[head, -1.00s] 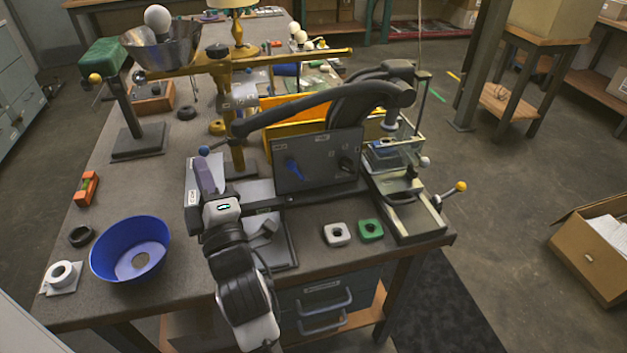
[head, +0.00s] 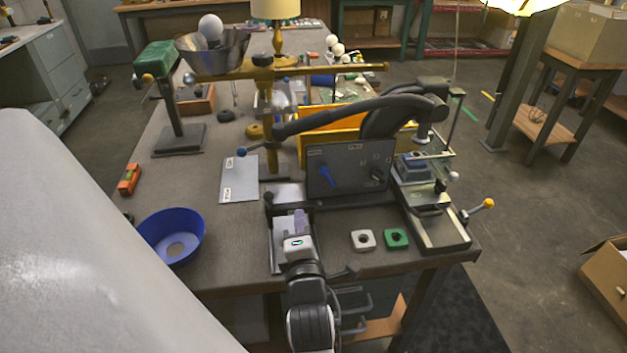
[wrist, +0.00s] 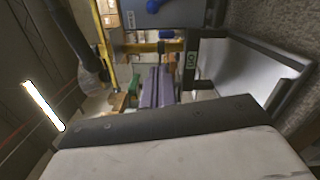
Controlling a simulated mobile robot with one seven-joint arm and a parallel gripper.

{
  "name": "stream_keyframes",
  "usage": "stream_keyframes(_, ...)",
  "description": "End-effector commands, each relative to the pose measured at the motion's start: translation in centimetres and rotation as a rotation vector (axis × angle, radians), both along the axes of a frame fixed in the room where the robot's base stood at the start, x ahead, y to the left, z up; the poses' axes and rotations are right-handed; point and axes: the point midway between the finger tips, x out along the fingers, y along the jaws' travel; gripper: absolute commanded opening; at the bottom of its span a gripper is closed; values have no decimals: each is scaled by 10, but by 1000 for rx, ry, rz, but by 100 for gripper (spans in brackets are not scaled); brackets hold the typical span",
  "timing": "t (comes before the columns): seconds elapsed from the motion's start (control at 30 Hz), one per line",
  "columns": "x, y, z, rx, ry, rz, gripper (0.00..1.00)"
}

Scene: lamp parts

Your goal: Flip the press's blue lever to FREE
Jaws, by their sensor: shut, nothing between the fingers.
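The blue lever (head: 326,176) sits on the left half of the press's dark upright panel (head: 348,185). It slants from upper left to lower right, and the small labels around it are too small to read. My gripper (head: 301,219) is below and left of the lever, in front of the panel's lower edge, apart from the lever. Its purple fingers are shut with nothing between them. In the wrist view the fingers (wrist: 158,87) point up the picture, and a blue part, seemingly the lever (wrist: 154,5), is cut by the top edge.
The press's long dark arm (head: 345,111) reaches over the panel. A white block (head: 363,231) and a green block (head: 397,229) lie right of my gripper. A blue bowl (head: 160,228) stands left. A large pale surface covers the head view's lower left.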

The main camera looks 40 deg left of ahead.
Motion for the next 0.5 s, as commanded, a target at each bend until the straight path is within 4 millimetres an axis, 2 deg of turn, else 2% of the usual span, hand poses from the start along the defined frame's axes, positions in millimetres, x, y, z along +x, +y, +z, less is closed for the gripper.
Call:
stream_keyframes(0.37,17,18,-3,6,-4,0,0)
stream_keyframes(0.5,38,41,5,1,1,1,0)
